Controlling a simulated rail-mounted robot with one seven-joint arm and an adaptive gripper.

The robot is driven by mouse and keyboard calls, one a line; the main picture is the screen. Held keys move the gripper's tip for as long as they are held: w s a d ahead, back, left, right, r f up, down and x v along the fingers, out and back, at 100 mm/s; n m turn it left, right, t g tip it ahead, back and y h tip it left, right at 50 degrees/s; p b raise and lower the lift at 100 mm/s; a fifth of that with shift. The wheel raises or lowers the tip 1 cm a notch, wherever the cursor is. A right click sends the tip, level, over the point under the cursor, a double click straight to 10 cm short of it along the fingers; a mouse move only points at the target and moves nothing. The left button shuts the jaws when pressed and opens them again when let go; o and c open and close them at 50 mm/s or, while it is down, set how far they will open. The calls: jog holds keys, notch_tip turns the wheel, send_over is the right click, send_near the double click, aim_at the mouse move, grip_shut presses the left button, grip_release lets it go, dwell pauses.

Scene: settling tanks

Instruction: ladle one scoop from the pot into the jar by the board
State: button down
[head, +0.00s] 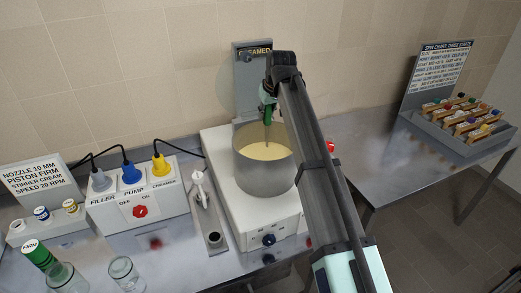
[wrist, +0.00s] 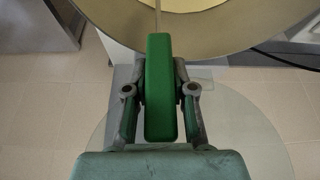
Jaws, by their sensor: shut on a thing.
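The metal pot (head: 262,177) holds a pale cream-yellow liquid and stands on a white heater unit. My gripper (head: 268,97) is above the pot's far side, shut on the green handle of the ladle (head: 267,115). The thin shaft runs down toward the liquid; the bowl is hidden. In the wrist view the green handle (wrist: 160,90) sits between both fingers, with the pot (wrist: 235,42) at the top.
A switch box (head: 140,208) with plugs and cables stands left of the heater unit (head: 240,205). A white tool (head: 199,190) in a grey stand is between them. A rack of small bottles (head: 460,125) is on the right bench. My arm crosses the heater's right side.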

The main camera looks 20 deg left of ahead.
jog(key=shift+r, duration=0.1)
dwell(0.3)
jog(key=shift+r+p, duration=3.85)
jog(key=shift+r, duration=5.4)
